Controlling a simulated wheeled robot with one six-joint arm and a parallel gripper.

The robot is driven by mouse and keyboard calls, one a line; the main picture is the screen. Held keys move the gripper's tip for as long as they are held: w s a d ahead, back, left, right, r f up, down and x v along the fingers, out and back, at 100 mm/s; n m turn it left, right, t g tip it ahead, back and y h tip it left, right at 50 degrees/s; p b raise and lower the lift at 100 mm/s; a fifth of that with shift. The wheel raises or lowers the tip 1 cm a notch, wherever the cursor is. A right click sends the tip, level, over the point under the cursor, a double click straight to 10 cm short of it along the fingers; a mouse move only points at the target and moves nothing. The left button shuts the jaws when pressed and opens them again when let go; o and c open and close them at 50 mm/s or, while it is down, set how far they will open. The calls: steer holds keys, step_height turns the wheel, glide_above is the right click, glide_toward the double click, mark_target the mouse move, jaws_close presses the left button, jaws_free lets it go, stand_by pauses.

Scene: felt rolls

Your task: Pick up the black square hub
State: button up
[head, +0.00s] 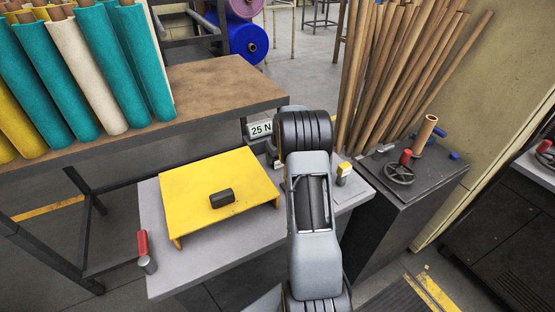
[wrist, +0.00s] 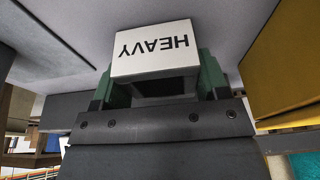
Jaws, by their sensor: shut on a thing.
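In the wrist view my gripper (wrist: 157,78) has its green fingers on either side of a block with a white face marked HEAVY (wrist: 152,50). The lettering is upside down there, and the block's side towards my gripper is dark. In the head view a small black block (head: 221,198) lies on a yellow stand (head: 190,177), apart from my arm. My gripper is hidden behind my arm in the head view.
The stand is on a grey bench (head: 185,265) with a red-handled tool (head: 143,243) at its left corner. A 25 N sign (head: 261,129) and a small yellow-topped block (head: 343,172) are near my arm. Wooden rods (head: 400,75) stand at right, felt rolls (head: 85,75) at left.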

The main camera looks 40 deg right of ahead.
steer(key=shift+r, duration=0.2)
steer(key=shift+r+p, duration=0.3)
steer(key=shift+r, duration=0.2)
steer(key=shift+r, duration=0.35)
step_height(320, 180, up, 5)
steer(key=p, duration=0.3)
steer(key=shift+f, duration=0.1)
